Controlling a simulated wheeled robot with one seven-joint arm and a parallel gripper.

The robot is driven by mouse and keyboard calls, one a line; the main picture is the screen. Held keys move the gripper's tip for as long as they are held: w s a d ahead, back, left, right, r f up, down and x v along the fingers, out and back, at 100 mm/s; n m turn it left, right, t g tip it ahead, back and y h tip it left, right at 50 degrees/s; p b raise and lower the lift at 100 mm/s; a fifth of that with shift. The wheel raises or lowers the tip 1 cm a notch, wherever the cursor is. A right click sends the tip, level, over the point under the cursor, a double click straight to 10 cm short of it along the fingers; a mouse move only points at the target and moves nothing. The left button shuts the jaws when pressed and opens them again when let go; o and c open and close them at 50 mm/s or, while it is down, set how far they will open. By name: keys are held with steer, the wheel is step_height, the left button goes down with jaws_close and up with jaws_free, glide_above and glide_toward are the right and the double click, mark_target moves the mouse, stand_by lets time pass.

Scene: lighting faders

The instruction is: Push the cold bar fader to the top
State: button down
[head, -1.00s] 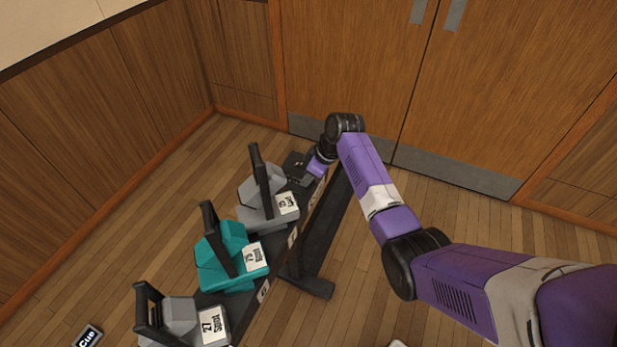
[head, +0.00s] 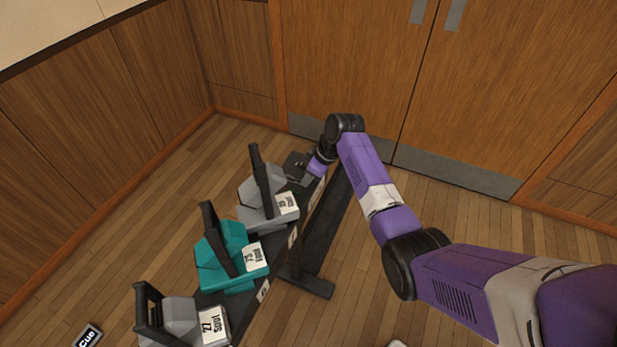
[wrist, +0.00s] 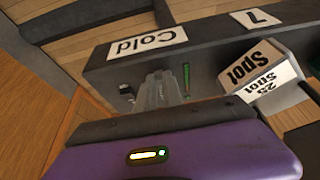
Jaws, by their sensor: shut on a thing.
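The cold bar's control box carries a white "Cold" label (wrist: 147,43), upside down in the wrist view. A lit green level strip (wrist: 186,78) stands on its face. My gripper (wrist: 158,90) is against this face, left of the strip, with its grey fingers closed together. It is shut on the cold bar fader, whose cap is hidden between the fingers. In the head view my gripper (head: 308,172) is at the far end of the dark bar, and my wrist hides most of the contact.
Grey lamps (head: 262,195) and a teal lamp (head: 224,258) with upright handles sit along the bar. A lamp labelled "Spot" (wrist: 262,72) is close right of my gripper. Wooden double doors (head: 365,70) stand behind. A "Cue" tag (head: 88,337) lies at the lower left.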

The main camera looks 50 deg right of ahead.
mark_target(287, 170)
stand_by(0.4)
steer(key=w+b, duration=0.1)
steer(key=w, duration=0.1)
steer(key=w+a+b, duration=0.1)
steer(key=w, duration=0.1)
steer(key=w+a+b, duration=0.1)
steer(key=w, duration=0.1)
steer(key=shift+f+b, duration=0.15)
steer(key=shift+b, duration=0.2)
steer(key=shift+w+a+r, duration=0.2)
steer(key=shift+w+a, duration=0.05)
steer(key=shift+w, duration=0.25)
steer(key=c, duration=1.5)
jaws_free()
steer(key=shift+o, duration=0.2)
steer(key=v, duration=0.7)
steer(key=shift+r, duration=0.35)
steer(key=shift+s, duration=0.1)
